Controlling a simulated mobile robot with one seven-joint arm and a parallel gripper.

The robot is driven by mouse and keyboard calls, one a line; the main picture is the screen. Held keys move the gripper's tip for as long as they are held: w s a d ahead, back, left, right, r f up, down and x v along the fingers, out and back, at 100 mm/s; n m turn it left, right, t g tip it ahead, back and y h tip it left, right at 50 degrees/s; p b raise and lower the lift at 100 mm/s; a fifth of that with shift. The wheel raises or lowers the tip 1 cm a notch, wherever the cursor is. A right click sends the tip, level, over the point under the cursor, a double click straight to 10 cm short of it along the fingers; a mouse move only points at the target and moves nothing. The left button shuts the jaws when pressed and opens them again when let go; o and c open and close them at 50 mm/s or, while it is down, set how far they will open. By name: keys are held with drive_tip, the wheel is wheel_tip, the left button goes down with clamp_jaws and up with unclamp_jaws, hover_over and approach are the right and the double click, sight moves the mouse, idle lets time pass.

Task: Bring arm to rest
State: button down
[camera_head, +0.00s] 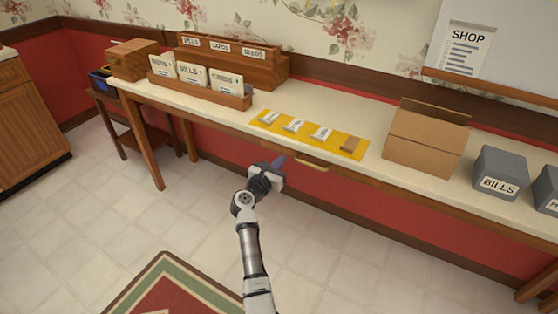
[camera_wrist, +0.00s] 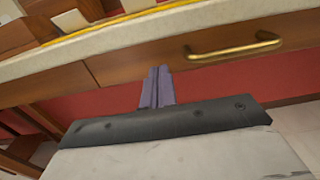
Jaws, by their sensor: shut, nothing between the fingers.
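My arm reaches up from the bottom of the head view, and my gripper (camera_head: 281,161) is in front of the long table's front edge. In the wrist view the two purple-grey fingers of my gripper (camera_wrist: 158,72) are together, with nothing between them. They point toward the wooden front of the table (camera_wrist: 125,66), just below its pale top. A brass drawer handle (camera_wrist: 235,49) is to the right of the fingers. The same handle (camera_head: 312,165) shows right of my gripper in the head view.
On the table (camera_head: 371,176) are a yellow mat (camera_head: 335,142) with several small items, a cardboard box (camera_head: 420,145), grey bins (camera_head: 499,172) and a wooden card rack (camera_head: 235,101). A small side table (camera_head: 115,125) stands at left. Tiled floor around my arm is open, with a rug (camera_head: 150,290).

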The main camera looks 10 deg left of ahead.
drive_tip(key=b+v, duration=0.1)
drive_tip(key=v, duration=0.8)
drive_tip(key=shift+s, duration=0.3)
